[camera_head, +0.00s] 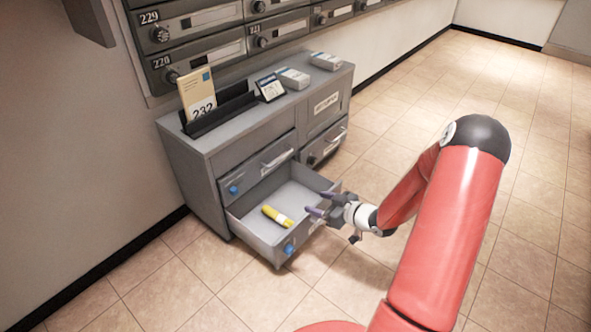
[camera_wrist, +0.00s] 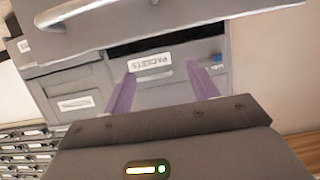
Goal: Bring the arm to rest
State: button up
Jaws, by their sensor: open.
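My gripper (camera_head: 318,205) is at the end of my red arm, by the right side of an open lower drawer (camera_head: 262,238). Its two purple fingers are apart, with nothing between them. In the wrist view my gripper (camera_wrist: 160,90) also shows both fingers spread and empty, in front of a drawer front labelled PACKETS. A yellow roll-like item (camera_head: 277,216) with a pale band lies inside the open drawer, apart from the fingers. Whether the fingers touch the drawer's edge I cannot tell.
A grey cabinet (camera_head: 190,168) stands against the wall under mailboxes (camera_head: 200,22). On its top are a black holder (camera_head: 222,112) with a yellow card (camera_head: 197,93), a small sign (camera_head: 270,88) and two grey boxes (camera_head: 293,77). The tiled floor to the right is clear.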

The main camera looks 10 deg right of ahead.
jog(key=s+d+r+m+g+h+p, duration=0.1)
jog(key=s+r+m+h+p, duration=0.3)
jog(key=r, duration=0.9)
jog(key=d+r+n+g+h+p, duration=0.1)
jog(key=d+r+g+h+p, duration=0.15)
jog(key=r+h, duration=0.7)
jog(key=s+a+r+m+y+p, duration=0.1)
jog(key=s+a+r, duration=0.2)
jog(key=s+r, duration=0.2)
jog(key=s+a+r+m+g+y+p, duration=0.1)
jog(key=s+a+r, duration=0.3)
jog(key=s, duration=0.6)
jog(key=s+a+r+m+g+y+p, duration=0.1)
jog(key=s+a+r+m+y+p, duration=0.1)
jog(key=s+r, duration=0.6)
jog(key=shift+s+a+y+p, duration=0.3)
jog(key=shift+a+y+p, duration=0.4)
jog(key=shift+a, duration=0.3)
jog(key=shift+r, duration=0.1)
jog(key=shift+c, duration=0.3)
